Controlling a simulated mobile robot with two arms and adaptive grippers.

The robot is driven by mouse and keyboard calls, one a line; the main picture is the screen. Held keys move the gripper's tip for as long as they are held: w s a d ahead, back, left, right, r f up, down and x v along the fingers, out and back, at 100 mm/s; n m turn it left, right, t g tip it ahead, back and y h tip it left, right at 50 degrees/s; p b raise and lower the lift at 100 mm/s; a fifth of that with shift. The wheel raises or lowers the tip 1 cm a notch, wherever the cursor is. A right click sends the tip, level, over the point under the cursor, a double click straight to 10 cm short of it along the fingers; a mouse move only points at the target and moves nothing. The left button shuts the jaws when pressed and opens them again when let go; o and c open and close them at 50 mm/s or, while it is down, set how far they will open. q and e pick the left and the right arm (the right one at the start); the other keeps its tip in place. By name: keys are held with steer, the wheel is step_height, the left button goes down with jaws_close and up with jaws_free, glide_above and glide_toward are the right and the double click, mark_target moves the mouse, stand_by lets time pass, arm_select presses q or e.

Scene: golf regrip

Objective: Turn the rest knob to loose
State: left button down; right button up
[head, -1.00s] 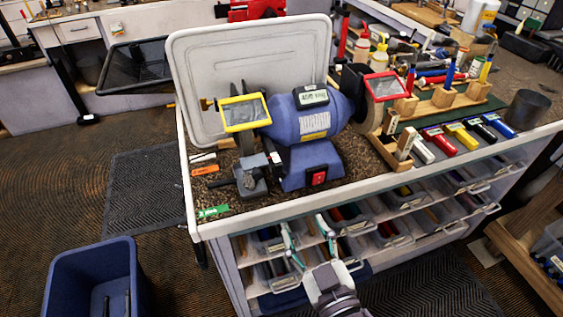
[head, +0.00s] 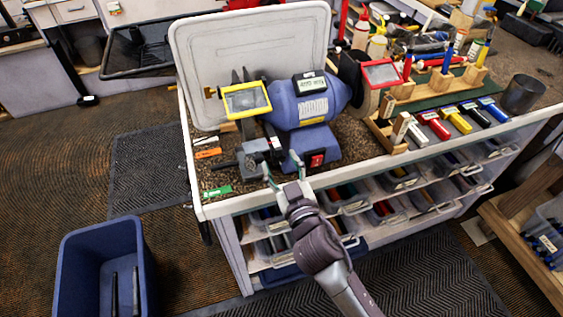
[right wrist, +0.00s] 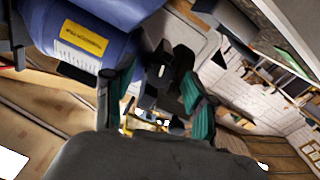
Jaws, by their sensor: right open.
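A blue bench grinder (head: 305,115) stands on the bench top, with a red switch on its front and a yellow-framed shield (head: 246,99) at its left wheel. Below that shield is the grey tool rest (head: 262,146) with a dark round knob (head: 247,177) low on its front. Whether the knob is loose or tight cannot be told. My right gripper (head: 282,168) is open in front of the rest, just right of the knob, seemingly empty. In the right wrist view its green-padded fingers (right wrist: 157,105) are apart, with the grinder (right wrist: 85,35) beyond. My left gripper is not in view.
A green label (head: 217,192) and an orange one lie on the bench left of the rest. Several coloured grips (head: 455,119) lie to the right. Parts bins (head: 385,212) fill the shelves below. A blue tub (head: 103,236) stands on the floor.

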jaws_close()
steer(key=shift+n, duration=1.5)
jaws_free()
steer(key=v, duration=1.2)
steer(key=shift+r, duration=0.1)
